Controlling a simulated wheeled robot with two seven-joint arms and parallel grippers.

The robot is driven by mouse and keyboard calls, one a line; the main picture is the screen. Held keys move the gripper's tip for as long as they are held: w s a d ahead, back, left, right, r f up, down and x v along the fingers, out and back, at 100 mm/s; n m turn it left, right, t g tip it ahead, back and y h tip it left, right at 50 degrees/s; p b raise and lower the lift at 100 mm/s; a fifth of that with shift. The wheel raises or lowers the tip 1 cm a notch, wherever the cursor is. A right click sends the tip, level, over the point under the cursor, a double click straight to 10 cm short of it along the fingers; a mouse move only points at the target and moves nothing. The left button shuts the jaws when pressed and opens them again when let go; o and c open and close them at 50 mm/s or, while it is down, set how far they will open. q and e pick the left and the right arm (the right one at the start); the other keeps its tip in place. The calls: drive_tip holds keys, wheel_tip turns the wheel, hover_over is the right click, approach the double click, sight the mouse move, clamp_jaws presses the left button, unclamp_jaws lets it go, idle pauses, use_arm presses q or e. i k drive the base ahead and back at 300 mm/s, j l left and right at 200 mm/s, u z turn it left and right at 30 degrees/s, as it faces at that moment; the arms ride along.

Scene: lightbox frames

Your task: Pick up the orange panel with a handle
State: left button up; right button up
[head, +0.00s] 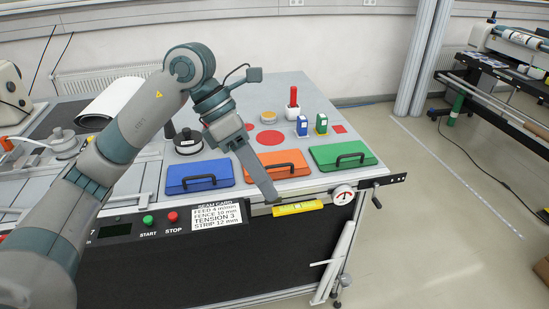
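The orange panel (292,158) lies flat near the front edge of the machine table, with a dark bar handle (279,168) on top. It sits between a blue panel (190,170) and a green panel (330,151), each with a similar handle. My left gripper (266,190) points down and crosses in front of the orange panel's left side, hiding part of it. It shows as one narrow bar, so I cannot tell whether its fingers are apart or touch the panel. My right gripper is out of view.
A red post (293,104), blue bottle (302,127) and green bottle (321,125) stand behind the panels. A dark knob (188,143) stands behind the blue panel. A yellow level (298,208) and a dial (343,195) are at the front edge. Open floor lies right.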

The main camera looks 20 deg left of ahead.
sight(275, 160)
drive_tip(key=i+j, duration=0.4)
drive_tip(key=i, duration=0.2)
drive_tip(key=i+j, duration=0.35)
drive_tip(key=i, duration=0.2)
